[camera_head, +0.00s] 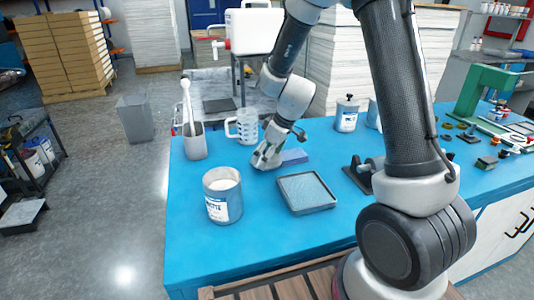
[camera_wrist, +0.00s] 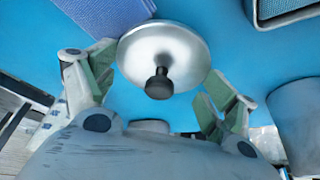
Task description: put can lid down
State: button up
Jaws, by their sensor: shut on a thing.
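The can lid (camera_wrist: 185,50) is a round metallic disc with a black knob facing the wrist camera. In the head view my gripper (camera_head: 264,160) is low over the blue table, behind and right of the open can, and the lid is mostly hidden there. The open can (camera_head: 222,198) is grey-blue with a white label and pale contents. Whether the lid touches the table is unclear.
A blue-purple cloth (camera_head: 294,157) lies close right of my gripper. A shallow grey tray (camera_head: 306,193) lies to the front right. A measuring jug (camera_head: 244,128) and a container with a white tool (camera_head: 194,143) stand behind. Bare blue table (camera_head: 265,240) lies in front.

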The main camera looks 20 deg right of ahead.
jog(key=o, duration=0.7)
jog(key=shift+r, duration=0.2)
jog(key=v, duration=1.3)
jog(key=s+d+r+m+h, duration=0.1)
jog(key=s+d+r+m, duration=0.2)
jog(key=s, duration=0.5)
jog(key=s+d+r+m+h, duration=0.1)
jog(key=s+d+r+m, duration=0.2)
jog(key=s, duration=0.5)
jog(key=s+d+r+m+t+h, duration=0.1)
jog(key=s+d+r+m, duration=0.2)
jog(key=s+d, duration=0.2)
jog(key=s, duration=0.3)
jog(key=shift+s+d+r, duration=0.2)
jog(key=shift+s, duration=0.1)
